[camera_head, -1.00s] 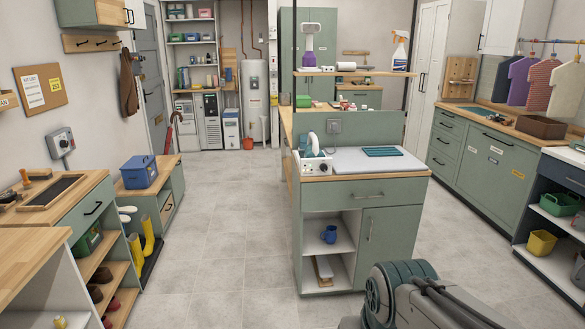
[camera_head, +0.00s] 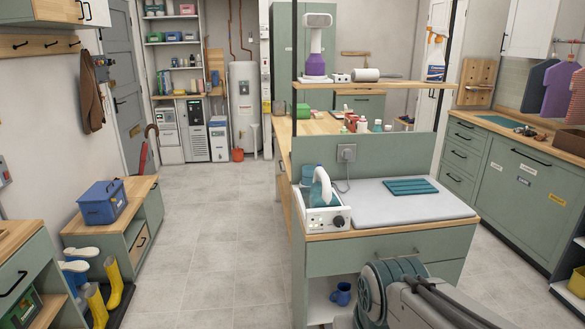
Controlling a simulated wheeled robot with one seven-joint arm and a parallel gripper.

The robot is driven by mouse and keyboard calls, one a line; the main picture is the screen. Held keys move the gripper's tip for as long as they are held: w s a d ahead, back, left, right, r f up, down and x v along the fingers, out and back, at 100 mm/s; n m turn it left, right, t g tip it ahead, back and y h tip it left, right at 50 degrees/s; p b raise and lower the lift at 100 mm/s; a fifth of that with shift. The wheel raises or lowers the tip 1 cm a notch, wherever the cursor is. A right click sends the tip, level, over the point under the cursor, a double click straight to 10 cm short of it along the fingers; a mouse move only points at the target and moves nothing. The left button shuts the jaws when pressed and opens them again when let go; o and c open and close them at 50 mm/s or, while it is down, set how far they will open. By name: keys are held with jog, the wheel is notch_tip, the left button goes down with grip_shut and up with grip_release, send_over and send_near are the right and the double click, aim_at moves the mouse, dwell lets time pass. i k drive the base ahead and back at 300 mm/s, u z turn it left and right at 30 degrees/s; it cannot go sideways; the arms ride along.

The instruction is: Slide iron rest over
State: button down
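A teal ribbed pad (camera_head: 410,186), which looks like the iron rest, lies flat on the light grey pressing surface (camera_head: 385,209) of the green island. To its left, at the island's left edge, stands a white steam station (camera_head: 325,218) with a dark knob and an iron (camera_head: 321,187) with a white loop handle on it. A gap of bare grey surface separates the pad from the station. My arm shows at the bottom right, in front of the island; its fingertips are not in view.
A wall socket (camera_head: 346,153) with a cable sits on the upright panel behind the pressing surface. A shelf (camera_head: 385,78) on black posts hangs above. A mug (camera_head: 341,293) stands in the island's lower opening. The floor (camera_head: 215,230) left of the island is clear.

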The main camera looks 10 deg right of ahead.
aim_at(408, 186)
jog(key=i, duration=0.8)
jog(key=z, duration=2)
jog(key=i, duration=1.5)
jog(key=u, duration=2.25)
jog(key=i, duration=0.25)
jog(key=z, duration=0.55)
